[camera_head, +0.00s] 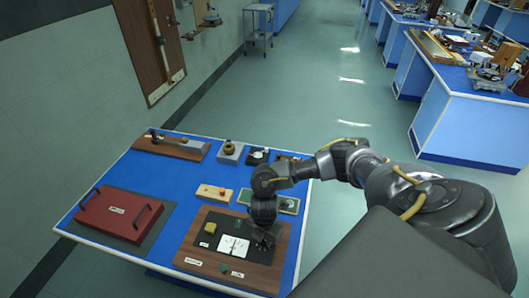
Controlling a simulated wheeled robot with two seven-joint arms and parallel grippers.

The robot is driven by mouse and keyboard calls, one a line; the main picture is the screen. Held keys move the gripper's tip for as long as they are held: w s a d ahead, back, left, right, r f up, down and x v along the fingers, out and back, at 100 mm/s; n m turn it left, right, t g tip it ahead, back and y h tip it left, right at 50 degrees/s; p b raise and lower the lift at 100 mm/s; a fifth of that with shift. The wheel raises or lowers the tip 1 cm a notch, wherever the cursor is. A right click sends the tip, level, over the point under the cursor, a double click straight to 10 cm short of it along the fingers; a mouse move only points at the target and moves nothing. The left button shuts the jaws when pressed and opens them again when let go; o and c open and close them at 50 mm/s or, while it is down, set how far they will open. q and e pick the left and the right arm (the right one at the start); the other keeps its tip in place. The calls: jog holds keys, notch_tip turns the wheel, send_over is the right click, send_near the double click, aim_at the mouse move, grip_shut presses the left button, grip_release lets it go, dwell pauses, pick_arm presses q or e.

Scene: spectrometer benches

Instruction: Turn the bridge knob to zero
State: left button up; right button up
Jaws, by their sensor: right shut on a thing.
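The bridge (279,270) is a wooden-edged box with a black top panel near the front of the blue bench. Its panel carries a white dial plate (233,247), a yellow part (210,228) and a small green part (224,267). My right gripper (264,238) points down onto the right part of the panel, beside the dial plate. It is shut on what seems to be the bridge knob, which the gripper hides. The knob's setting cannot be read. My left gripper is not in view.
A red case with black handles (119,215) lies on the left of the blue bench (165,240). Several instruments line the back edge. Other benches stand at the right.

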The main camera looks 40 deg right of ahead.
jog(key=shift+n, duration=0.3)
jog(key=n+b, duration=0.2)
jog(key=n, duration=0.2)
jog(key=shift+f+n, duration=0.1)
jog(key=shift+n, duration=0.2)
jog(key=n+b, duration=0.2)
jog(key=n, duration=0.2)
jog(key=shift+w+n, duration=0.1)
jog(key=shift+n, duration=0.2)
jog(key=n+b, duration=0.2)
jog(key=n, duration=0.3)
jog(key=shift+n+b, duration=0.75)
jog(key=shift+n, duration=1.75)
jog(key=o, duration=1)
